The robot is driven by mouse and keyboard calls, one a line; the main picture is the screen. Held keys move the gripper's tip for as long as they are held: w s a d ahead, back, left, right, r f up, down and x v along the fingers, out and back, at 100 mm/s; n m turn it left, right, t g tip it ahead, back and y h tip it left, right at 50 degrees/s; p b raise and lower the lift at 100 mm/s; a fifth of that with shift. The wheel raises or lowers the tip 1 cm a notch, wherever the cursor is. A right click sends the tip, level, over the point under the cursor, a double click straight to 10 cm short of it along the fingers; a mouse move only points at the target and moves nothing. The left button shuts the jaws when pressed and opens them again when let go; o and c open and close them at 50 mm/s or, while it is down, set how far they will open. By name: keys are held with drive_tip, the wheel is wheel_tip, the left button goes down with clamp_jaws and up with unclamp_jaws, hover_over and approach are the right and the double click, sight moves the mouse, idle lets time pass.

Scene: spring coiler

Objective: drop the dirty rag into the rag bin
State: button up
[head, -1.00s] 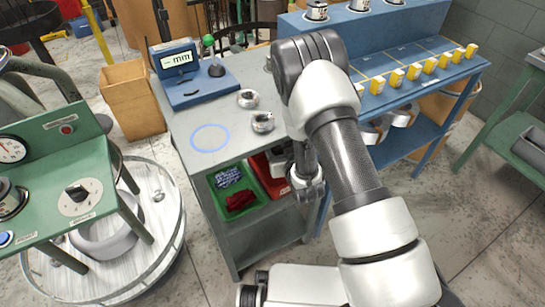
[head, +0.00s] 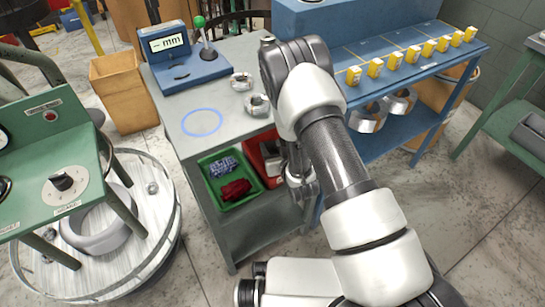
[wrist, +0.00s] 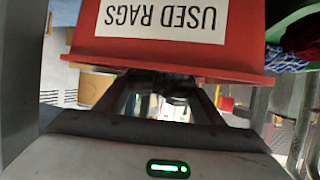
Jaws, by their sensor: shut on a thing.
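The red rag bin (head: 262,156) stands on the bench's lower shelf, partly behind my arm. In the wrist view the bin (wrist: 245,35) is close, with a label reading USED RAGS upside down. My gripper (wrist: 162,85) is just in front of its labelled wall; I cannot tell whether it touches. A dark bunched thing (wrist: 160,78), apparently the dirty rag, is between the fingertips, mostly in shadow. In the head view my gripper (head: 300,185) is beside the bin, its fingers hard to make out.
A green tray (head: 211,203) left of the bin holds a blue patterned cloth (head: 222,166) and a dark red cloth (head: 236,190). The grey bench top (head: 215,100) is above, with metal coils and a gauge. The blue rack (head: 400,75) is to the right.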

drive_tip(key=o, duration=1.1)
drive_tip(key=shift+w+d, duration=0.1)
drive_tip(key=shift+d, duration=0.1)
drive_tip(key=shift+r, duration=0.1)
drive_tip(key=p+v, duration=0.1)
drive_tip(key=v, duration=0.4)
drive_tip(key=p+v, duration=0.1)
drive_tip(key=v, duration=0.5)
drive_tip(key=p+v, duration=0.1)
drive_tip(key=v, duration=0.5)
drive_tip(key=shift+s+a, duration=0.25)
drive_tip(key=shift+s, duration=0.05)
